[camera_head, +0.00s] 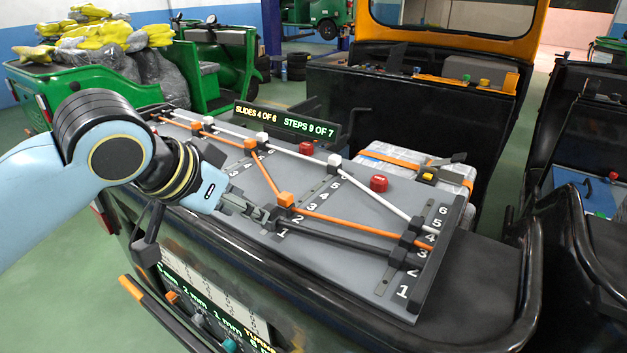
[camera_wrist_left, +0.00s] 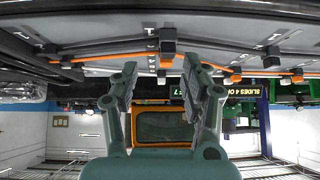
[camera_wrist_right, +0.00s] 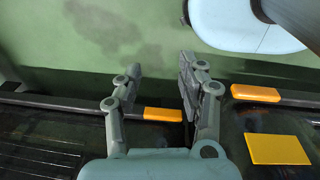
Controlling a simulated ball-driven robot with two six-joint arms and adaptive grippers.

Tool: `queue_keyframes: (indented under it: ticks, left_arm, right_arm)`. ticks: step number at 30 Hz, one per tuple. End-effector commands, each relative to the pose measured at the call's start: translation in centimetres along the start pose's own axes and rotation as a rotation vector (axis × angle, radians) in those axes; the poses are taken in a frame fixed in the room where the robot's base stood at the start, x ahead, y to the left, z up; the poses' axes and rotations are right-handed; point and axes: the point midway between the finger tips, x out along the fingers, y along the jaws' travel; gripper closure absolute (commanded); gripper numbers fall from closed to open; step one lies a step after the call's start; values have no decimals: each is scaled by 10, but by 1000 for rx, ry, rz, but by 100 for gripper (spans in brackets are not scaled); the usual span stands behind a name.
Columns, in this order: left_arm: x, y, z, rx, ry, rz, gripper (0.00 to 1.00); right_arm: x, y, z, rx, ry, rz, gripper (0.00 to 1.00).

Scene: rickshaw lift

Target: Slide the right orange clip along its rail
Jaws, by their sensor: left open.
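The right orange clip (camera_head: 285,199) sits at the bend of the orange line on the grey board (camera_head: 340,270), in the middle slot by the printed numbers. My left gripper (camera_head: 262,212) reaches in from the left, low over the board, close to the near side of this clip and to a black clip (camera_head: 272,217). In the left wrist view the jaws (camera_wrist_left: 160,62) are apart, with the orange clip (camera_wrist_left: 166,61) showing between them and the black clip (camera_wrist_left: 167,40) above. Contact cannot be told. My right gripper (camera_wrist_right: 160,75) is open and empty.
Another orange clip (camera_head: 250,146) sits farther left. White clips (camera_head: 262,138), red blocks (camera_head: 379,183) and a dark right end bar (camera_head: 440,250) share the board. A sign (camera_head: 285,122) reads "SLIDES 4 OF 6 STEPS 9 OF 7".

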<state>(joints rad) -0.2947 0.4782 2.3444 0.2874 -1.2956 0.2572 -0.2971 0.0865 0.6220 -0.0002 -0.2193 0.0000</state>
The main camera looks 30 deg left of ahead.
Motion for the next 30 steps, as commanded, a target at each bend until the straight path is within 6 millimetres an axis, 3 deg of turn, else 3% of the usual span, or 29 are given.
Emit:
queue_keyframes:
  ticks: [3, 6, 12, 21, 30]
  left_arm:
    - [-1, -10, -31, -7, 59, 13, 54]
    - [1, -12, -42, -17, 83, 23, 54]
    - [29, -10, -45, -25, 86, 28, 54]
    - [85, -9, -50, -20, 85, 26, 54]
    - [106, -9, -52, -17, 86, 24, 54]
  right_arm:
    - [0, -2, 4, 1, -5, -2, 60]
    - [1, -6, 5, 3, -7, -7, 60]
    - [2, -17, 6, 8, -8, -19, 60]
    - [2, -3, 6, 1, -9, -3, 60]
    - [2, -3, 5, 1, -8, -3, 60]
